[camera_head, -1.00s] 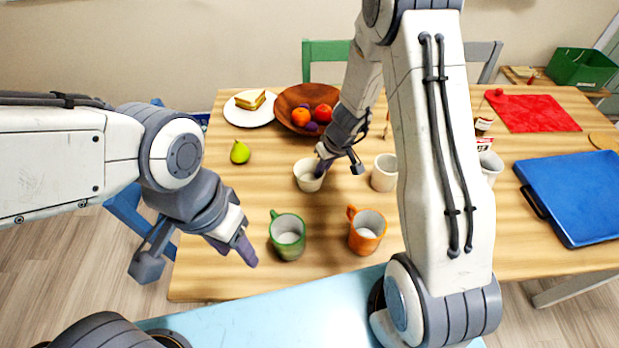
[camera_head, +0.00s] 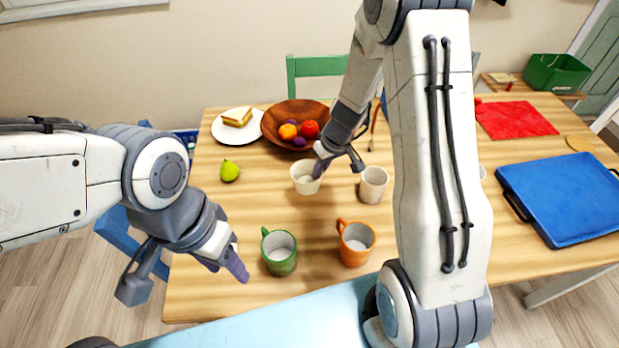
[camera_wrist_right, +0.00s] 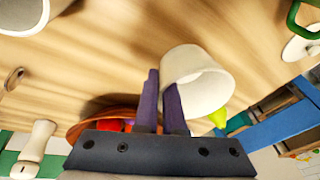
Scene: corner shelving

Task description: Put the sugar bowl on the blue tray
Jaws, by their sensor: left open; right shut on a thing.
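A plain white cup-shaped vessel, which I take to be the sugar bowl (camera_head: 305,184), is in my right gripper (camera_head: 322,168), left of the white mug. In the right wrist view the fingers (camera_wrist_right: 163,100) are shut on the wall of the bowl (camera_wrist_right: 196,65), which is tilted in that picture. It seems to be a little above the table. The blue tray (camera_head: 565,200) lies flat at the table's right side, well away from the bowl, with a dark handle at its left. My left gripper (camera_head: 238,262) is open and empty near the green mug.
A green mug (camera_head: 279,255), an orange mug (camera_head: 356,245) and a white mug (camera_head: 373,186) stand nearby. A fruit bowl (camera_head: 270,130), a plate with a sandwich (camera_head: 222,132) and a pear (camera_head: 229,171) are behind. A red cloth (camera_head: 515,120) lies behind the tray. My right arm hides the table's middle right.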

